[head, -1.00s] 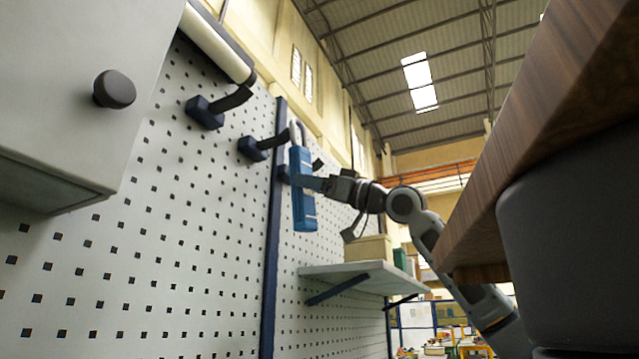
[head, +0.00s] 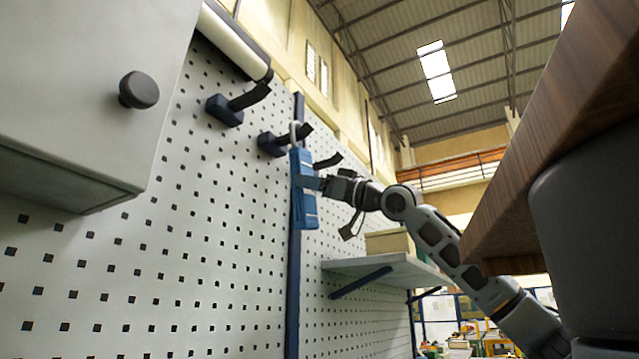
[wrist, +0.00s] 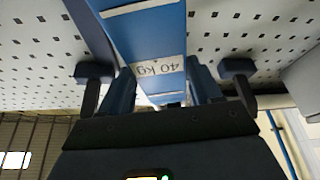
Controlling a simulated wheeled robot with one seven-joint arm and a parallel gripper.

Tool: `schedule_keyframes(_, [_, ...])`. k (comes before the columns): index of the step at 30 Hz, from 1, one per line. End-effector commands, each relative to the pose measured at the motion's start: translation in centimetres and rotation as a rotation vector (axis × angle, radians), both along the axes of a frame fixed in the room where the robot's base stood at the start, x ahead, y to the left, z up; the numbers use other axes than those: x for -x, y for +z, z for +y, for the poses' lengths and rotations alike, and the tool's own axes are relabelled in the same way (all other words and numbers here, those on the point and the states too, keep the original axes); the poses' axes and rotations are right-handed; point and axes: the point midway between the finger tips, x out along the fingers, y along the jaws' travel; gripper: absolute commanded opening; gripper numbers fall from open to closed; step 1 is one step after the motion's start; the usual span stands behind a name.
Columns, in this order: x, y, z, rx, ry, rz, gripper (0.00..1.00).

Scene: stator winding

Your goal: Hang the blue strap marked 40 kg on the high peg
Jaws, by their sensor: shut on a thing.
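The blue strap (head: 304,205) hangs upright with a pale loop at its top. Its "40 kg" label (wrist: 158,70) reads upside down in the wrist view. My gripper (head: 317,183) is shut on the strap's body, with a finger on each side of it in the wrist view (wrist: 163,95). The loop overlaps the dark hook of the middle peg (head: 271,145) in the head view. I cannot tell whether it is around the hook or in front of it. Another peg (head: 225,110) sits higher in the picture to the left, and a third hook (head: 328,161) shows behind the strap.
A perforated wall panel (head: 200,250) carries the pegs. A grey cabinet (head: 80,80) juts out at the left. A shelf (head: 385,268) with a box (head: 388,242) is below right of the strap. A wooden top edge (head: 560,130) fills the right.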

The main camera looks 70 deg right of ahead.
Motion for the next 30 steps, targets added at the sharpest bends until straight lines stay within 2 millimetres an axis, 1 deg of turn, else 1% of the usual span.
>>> schedule_keyframes(13, [-2.3, 0.0, -0.6, 0.0, 0.0, -0.001, 0.17])
schedule_keyframes(18, [-3.0, -0.7, -0.6, 0.0, 0.003, -0.003, 0.17])
schedule_keyframes(30, [-3.5, -1.8, -0.8, 0.0, 0.001, -0.002, 0.17])
